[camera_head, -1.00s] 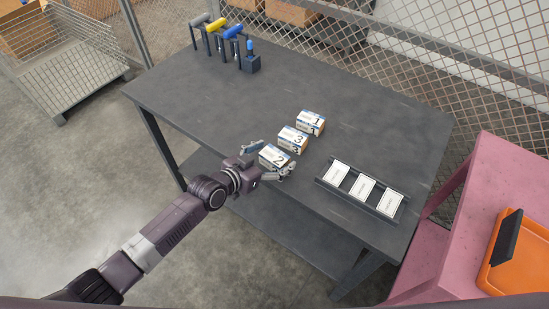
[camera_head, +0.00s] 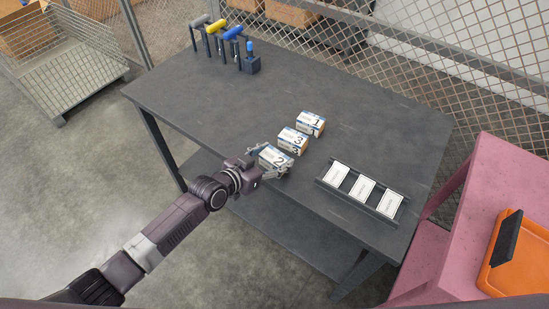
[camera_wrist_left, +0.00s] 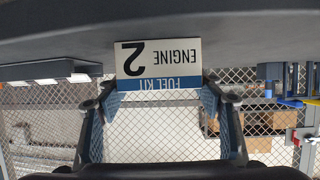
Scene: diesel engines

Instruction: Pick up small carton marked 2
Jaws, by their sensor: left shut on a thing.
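The small carton marked 2 (camera_head: 275,158) stands on the grey table near its front edge. It also shows in the left wrist view (camera_wrist_left: 158,62), with its label reading "ENGINE 2" and "FUEL KIT" upside down. My left gripper (camera_head: 268,162) is shut on this carton, one finger at each side. Its blue finger pads show in the left wrist view (camera_wrist_left: 160,102). Carton 3 (camera_head: 293,140) and carton 1 (camera_head: 311,123) stand in a row behind carton 2. My right gripper is not in view.
A dark rack with three white cards (camera_head: 361,187) lies to the right on the table (camera_head: 180,100). Several T-handled tools (camera_head: 222,42) stand at the far left. The table's middle left is clear.

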